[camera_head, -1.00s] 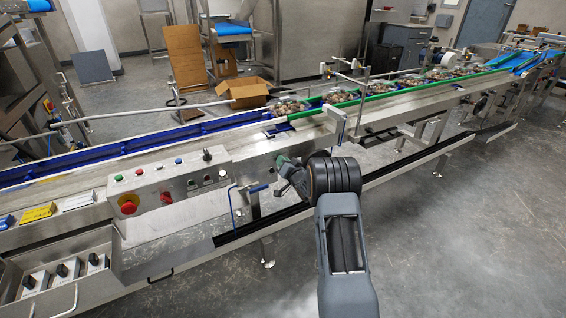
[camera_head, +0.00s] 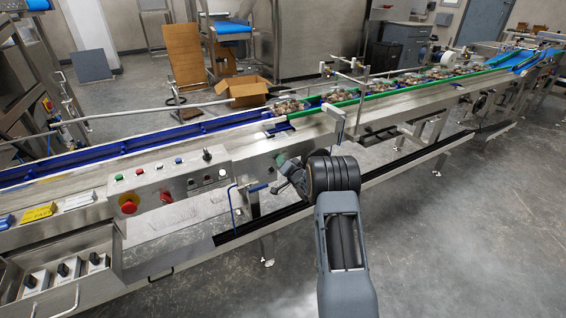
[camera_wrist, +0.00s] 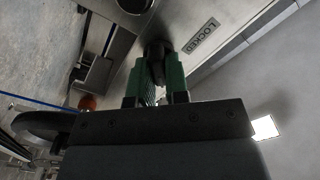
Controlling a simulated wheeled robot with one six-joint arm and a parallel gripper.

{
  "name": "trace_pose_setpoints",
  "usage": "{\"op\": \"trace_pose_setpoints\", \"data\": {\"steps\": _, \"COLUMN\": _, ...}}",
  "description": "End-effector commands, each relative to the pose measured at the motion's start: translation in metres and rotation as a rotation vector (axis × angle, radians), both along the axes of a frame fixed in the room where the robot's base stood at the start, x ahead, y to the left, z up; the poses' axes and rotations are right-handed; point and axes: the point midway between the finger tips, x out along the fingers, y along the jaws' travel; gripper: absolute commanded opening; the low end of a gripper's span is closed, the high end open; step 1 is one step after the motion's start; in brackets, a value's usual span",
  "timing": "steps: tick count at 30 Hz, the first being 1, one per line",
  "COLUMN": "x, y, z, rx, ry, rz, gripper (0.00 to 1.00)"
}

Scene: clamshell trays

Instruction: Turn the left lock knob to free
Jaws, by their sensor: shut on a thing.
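The lock knob (camera_wrist: 156,50) is a dark round knob on the steel front panel in the wrist view. My gripper (camera_wrist: 154,88) has its green-padded fingers shut on it, one on each side, covering part of it. A plate reading "LOCKED" (camera_wrist: 202,36) is fixed to the panel just right of the knob. In the head view my gripper (camera_head: 281,161) is against the conveyor's side, and the knob is hidden behind it. The knob's exact angle is hard to read.
A control panel with a red emergency button (camera_head: 128,203) is further left. The conveyor (camera_head: 400,102) carries several filled trays to the right. The floor in front is clear.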

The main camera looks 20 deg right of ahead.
Motion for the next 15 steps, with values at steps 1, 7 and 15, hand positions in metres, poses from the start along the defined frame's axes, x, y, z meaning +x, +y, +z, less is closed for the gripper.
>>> {"op": "trace_pose_setpoints", "data": {"steps": 1, "x": 0.0006, "y": -0.0005, "z": 0.0016, "rx": 0.002, "ry": -0.003, "rz": -0.002, "gripper": 0.18}}
{"op": "trace_pose_setpoints", "data": {"steps": 7, "x": 0.0002, "y": -0.0003, "z": 0.0011, "rx": 0.001, "ry": -0.002, "rz": -0.001, "gripper": 0.37}}
{"op": "trace_pose_setpoints", "data": {"steps": 15, "x": -0.0003, "y": -0.0003, "z": 0.0005, "rx": 0.0, "ry": -0.001, "rz": -0.001, "gripper": 0.4}}
